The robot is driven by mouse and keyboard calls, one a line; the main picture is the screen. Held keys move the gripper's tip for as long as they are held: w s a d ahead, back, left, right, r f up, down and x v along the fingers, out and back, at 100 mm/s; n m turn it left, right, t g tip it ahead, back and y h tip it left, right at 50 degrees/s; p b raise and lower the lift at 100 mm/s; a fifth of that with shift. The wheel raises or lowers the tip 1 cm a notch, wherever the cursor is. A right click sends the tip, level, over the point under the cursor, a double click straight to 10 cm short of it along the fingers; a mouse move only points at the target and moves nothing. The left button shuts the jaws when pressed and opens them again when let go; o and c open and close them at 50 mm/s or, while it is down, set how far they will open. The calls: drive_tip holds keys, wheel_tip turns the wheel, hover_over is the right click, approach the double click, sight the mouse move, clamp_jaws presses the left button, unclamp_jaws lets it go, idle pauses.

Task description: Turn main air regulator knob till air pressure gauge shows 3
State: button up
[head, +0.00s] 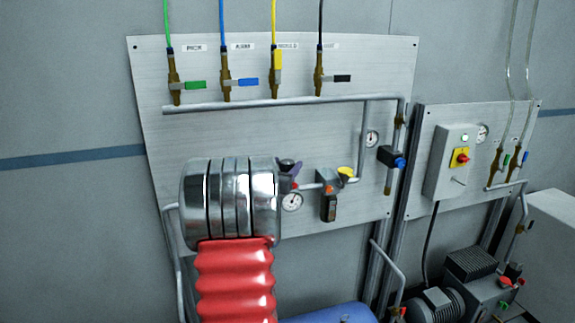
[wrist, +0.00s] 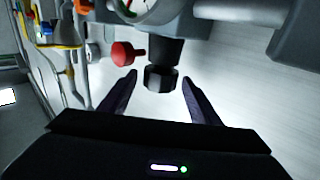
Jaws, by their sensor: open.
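A black faceted knob (wrist: 160,79) hangs below a dark neck in the wrist view. My gripper (wrist: 159,76) is open, with one dark finger on each side of the knob and visible gaps between. A gauge (wrist: 138,8) with a white face is cut off at the top edge, so its reading cannot be told. In the head view a small round gauge (head: 292,201) shows beside my arm; its needle is too small to read. My silver and red arm hides most of the gripper and the regulator there. A purple fingertip shows near a dark part.
A red knob (wrist: 123,54) stands close to the left finger in the wrist view. The grey panel (head: 150,75) carries pipes and several coloured valves. A black and orange unit (head: 327,197) and a blue-handled valve (head: 393,159) lie to the right.

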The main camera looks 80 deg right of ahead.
drive_tip(key=shift+s+d, duration=0.1)
drive_tip(key=shift+d, duration=0.6)
drive_tip(key=shift+c, duration=0.3)
drive_tip(key=c, duration=1)
